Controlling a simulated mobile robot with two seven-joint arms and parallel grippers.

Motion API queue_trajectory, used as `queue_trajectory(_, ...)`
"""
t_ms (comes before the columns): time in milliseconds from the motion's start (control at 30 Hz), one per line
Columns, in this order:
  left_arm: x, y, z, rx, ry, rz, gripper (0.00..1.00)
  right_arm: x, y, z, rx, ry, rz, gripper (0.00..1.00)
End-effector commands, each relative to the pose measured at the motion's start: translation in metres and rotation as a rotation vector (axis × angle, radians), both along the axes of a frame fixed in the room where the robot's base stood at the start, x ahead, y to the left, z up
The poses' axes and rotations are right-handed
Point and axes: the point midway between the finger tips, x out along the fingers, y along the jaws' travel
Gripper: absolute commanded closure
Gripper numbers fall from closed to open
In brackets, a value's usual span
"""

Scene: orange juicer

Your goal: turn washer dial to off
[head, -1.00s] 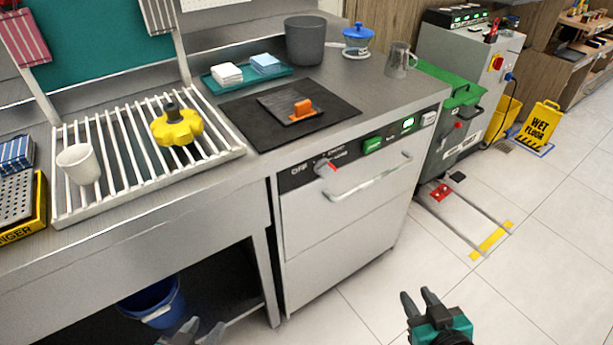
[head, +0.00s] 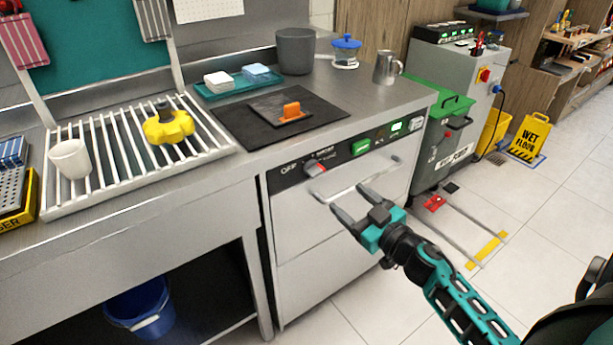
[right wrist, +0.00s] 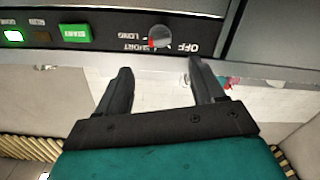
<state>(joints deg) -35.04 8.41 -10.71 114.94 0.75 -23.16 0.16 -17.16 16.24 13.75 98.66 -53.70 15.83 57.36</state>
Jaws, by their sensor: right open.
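The washer (head: 335,225) is a steel front-loading unit under the counter, with a black control strip. Its dial (head: 315,168) is a grey knob with a red mark, beside the printed OFF label (head: 289,168). In the right wrist view, the dial (right wrist: 159,37) has its red mark on the side of the SHORT and LONG labels, away from OFF. My right gripper (head: 349,198) is open and empty in front of the washer door, below and right of the dial. In the right wrist view, its fingertips (right wrist: 160,68) point toward the dial, apart from it. My left gripper is out of view.
A bar handle (head: 365,178) crosses the washer door close to my right gripper. A green start button (head: 361,146) and a lit display (head: 396,127) sit right of the dial. A black mat (head: 235,122) and a steel mug (head: 386,68) are on the counter above.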

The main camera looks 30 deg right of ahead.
Motion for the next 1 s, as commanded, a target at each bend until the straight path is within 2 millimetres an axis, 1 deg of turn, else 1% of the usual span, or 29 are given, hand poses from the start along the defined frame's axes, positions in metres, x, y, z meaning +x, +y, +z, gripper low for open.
queue_trajectory(167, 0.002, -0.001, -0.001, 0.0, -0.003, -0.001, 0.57, 0.028, 0.002, 0.001, 0.0, -0.003, 0.001, 0.32)
queue_trajectory(400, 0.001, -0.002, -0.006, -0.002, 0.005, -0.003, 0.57, 0.073, 0.006, 0.001, -0.002, -0.003, 0.0, 0.32)
queue_trajectory(600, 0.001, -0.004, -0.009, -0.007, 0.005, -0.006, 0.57, 0.103, 0.008, 0.0, 0.0, -0.001, -0.002, 0.32)
queue_trajectory(800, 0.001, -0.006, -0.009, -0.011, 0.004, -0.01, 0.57, 0.118, 0.01, -0.001, 0.001, 0.0, -0.001, 0.32)
queue_trajectory(1000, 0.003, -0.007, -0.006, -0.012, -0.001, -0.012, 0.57, 0.121, 0.01, 0.0, 0.001, 0.0, -0.001, 0.32)
